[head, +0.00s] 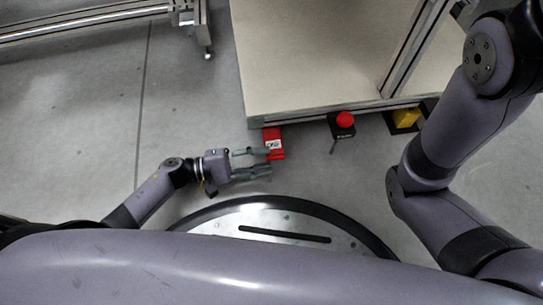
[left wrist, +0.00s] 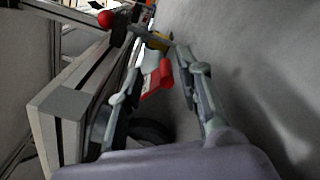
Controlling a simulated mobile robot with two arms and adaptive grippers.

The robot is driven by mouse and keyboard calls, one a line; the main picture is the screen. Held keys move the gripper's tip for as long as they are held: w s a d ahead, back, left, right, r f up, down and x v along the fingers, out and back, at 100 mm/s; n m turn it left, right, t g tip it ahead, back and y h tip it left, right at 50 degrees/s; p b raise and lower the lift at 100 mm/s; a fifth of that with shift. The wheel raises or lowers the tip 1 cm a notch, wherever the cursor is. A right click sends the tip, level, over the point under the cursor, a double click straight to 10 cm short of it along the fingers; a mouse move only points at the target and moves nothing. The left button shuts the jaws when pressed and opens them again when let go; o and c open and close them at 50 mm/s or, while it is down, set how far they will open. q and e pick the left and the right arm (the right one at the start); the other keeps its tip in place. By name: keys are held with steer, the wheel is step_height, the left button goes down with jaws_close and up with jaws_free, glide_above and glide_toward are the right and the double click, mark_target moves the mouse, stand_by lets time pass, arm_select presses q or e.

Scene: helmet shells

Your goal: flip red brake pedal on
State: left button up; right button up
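The red brake pedal (head: 273,142) is a small red block with a white label, low at the front edge of the workbench. It also shows in the left wrist view (left wrist: 157,82), between and partly behind the fingers. My left gripper (head: 268,161) is open, its two fingers apart and pointing right. The upper fingertip overlaps the lower part of the pedal; I cannot tell whether it touches. In the left wrist view the gripper (left wrist: 163,60) has a finger on each side of the red part. My right arm shows at the right, but its gripper is out of view.
The workbench (head: 310,60) has a pale top and metal frame. A red mushroom button (head: 345,119) on a black box and a yellow part (head: 406,117) sit along its front edge, right of the pedal. Another metal frame (head: 90,22) stands at upper left. Grey floor at left is clear.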

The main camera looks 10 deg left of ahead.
arm_select(q)
steer(key=v, duration=0.8)
steer(key=shift+a, duration=0.3)
steer(key=shift+s, duration=0.1)
